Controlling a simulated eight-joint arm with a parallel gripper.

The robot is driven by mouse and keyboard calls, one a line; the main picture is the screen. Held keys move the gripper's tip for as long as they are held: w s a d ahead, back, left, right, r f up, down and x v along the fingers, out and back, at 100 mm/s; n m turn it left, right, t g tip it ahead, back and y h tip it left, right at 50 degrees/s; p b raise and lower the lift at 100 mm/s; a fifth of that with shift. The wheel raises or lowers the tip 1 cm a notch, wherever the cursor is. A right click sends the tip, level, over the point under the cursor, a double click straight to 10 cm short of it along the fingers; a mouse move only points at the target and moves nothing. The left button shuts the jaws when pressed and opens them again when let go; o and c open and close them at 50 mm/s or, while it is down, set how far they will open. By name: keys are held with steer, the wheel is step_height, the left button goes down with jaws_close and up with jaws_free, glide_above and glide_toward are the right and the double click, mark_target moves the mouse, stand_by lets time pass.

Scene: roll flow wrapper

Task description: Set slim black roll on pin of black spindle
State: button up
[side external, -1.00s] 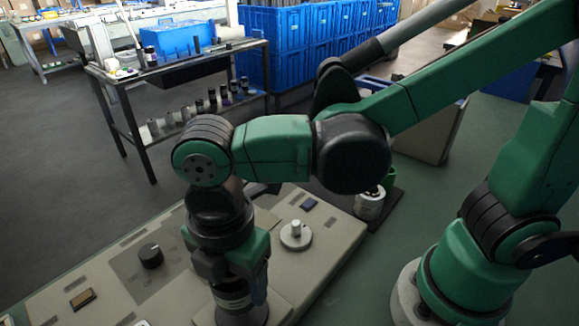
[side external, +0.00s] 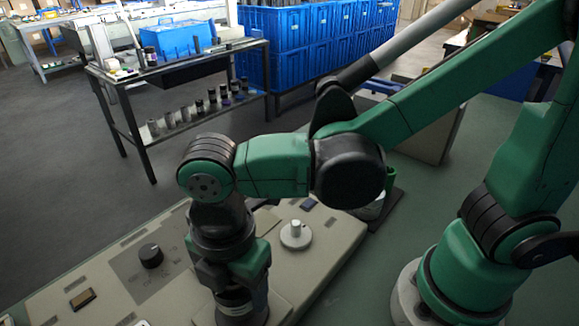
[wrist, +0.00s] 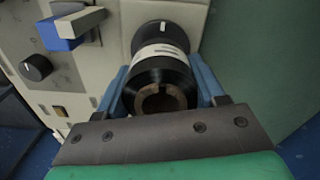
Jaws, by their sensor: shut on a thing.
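My gripper (wrist: 160,82) is shut on the slim black roll (wrist: 138,77), with one blue finger on each side of it. The roll has a pale label band, and its brownish hollow core faces the wrist camera. In the side external view the roll (side external: 238,304) hangs below my gripper (side external: 236,284), close above or on a pale machine deck. A dark round piece (wrist: 158,33) with a pale mark shows beyond the label; I cannot tell whether it is the black spindle. The spindle's pin and any contact with the roll are hidden.
A grey spindle (side external: 296,236) with a flange and upright pin stands right of my gripper. A black knob (side external: 150,255) sits left on the panel. A blue-and-beige part (wrist: 68,28) is near the fingers. A rack (side external: 190,60) with several rolls stands behind.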

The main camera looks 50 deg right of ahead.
steer(key=shift+f, duration=0.85)
steer(key=shift+f, duration=0.15)
stand_by(0.3)
steer(key=o, duration=1.4)
steer(key=shift+r, duration=4)
